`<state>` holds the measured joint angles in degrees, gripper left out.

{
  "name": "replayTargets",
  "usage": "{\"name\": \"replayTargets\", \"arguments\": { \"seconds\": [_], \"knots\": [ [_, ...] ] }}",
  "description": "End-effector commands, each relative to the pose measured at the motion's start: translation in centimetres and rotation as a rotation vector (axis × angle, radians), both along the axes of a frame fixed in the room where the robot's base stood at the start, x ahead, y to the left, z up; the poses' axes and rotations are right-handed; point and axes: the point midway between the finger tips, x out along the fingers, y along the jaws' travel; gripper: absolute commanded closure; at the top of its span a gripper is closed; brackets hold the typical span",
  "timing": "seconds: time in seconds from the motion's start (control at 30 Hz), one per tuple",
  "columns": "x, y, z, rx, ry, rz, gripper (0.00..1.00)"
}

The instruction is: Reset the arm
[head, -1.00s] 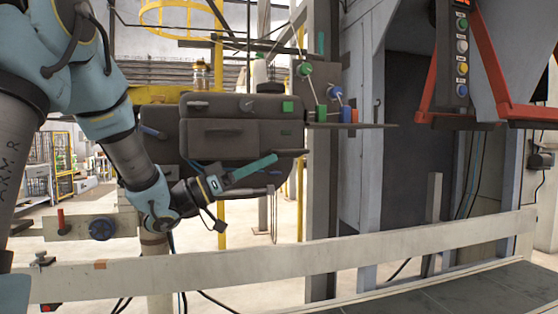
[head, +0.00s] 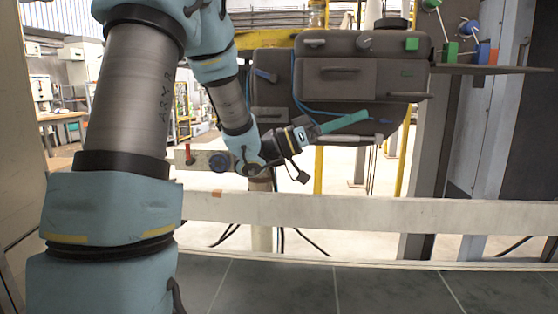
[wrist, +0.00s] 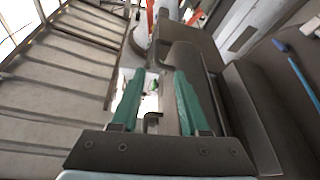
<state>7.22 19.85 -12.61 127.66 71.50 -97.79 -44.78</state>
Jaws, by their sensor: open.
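My arm reaches from the left of the head view, bent at the elbow, with its end in front of a dark grey machine box (head: 345,85). My gripper (head: 352,121) has teal fingers, points right and slightly up, and is seen side-on there. In the wrist view my gripper (wrist: 154,88) shows two teal fingers spread apart with a clear gap and nothing held between them. A grey box-like part with a handle lies beyond and beside the right finger; whether it touches the finger cannot be told.
A pale horizontal rail (head: 370,211) crosses below my gripper, with a dark tiled surface (head: 390,290) in front. A shelf (head: 490,69) with green, blue and orange parts stands right of the box. A blue cable (wrist: 303,80) lies along the box.

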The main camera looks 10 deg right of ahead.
Motion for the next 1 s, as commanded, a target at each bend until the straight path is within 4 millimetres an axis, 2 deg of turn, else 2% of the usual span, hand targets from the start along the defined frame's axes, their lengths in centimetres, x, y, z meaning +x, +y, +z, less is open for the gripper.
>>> {"name": "replayTargets", "arguments": {
  "seconds": [0.07, 0.17, 0.27, 0.3, 0.37, 0.4, 0.5, 0.6, 0.73, 0.8, 0.9, 1.0],
  "knots": [
    [1.6, -0.1, -0.8, 0.049, -0.010, 0.095, 0.55],
    [5.1, 0.5, -2.9, 0.166, -0.018, 0.300, 0.55],
    [9.3, 2.7, -6.0, 0.331, -0.009, 0.540, 0.55],
    [10.7, 4.1, -7.3, 0.402, 0.004, 0.631, 0.55],
    [12.5, 6.5, -9.4, 0.515, 0.033, 0.757, 0.55],
    [13.4, 8.3, -10.9, 0.593, 0.059, 0.833, 0.55],
    [14.3, 13.5, -14.6, 0.795, 0.148, 0.996, 0.55],
    [13.2, 18.7, -18.2, 1.000, 0.273, 1.109, 0.55],
    [9.2, 24.4, -22.2, 1.242, 0.470, 1.171, 0.55],
    [6.7, 26.4, -23.7, 1.347, 0.575, 1.166, 0.55],
    [2.9, 28.4, -25.3, 1.463, 0.715, 1.134, 0.55],
    [-0.9, 29.4, -26.3, 1.552, 0.847, 1.078, 0.55]
  ]
}}
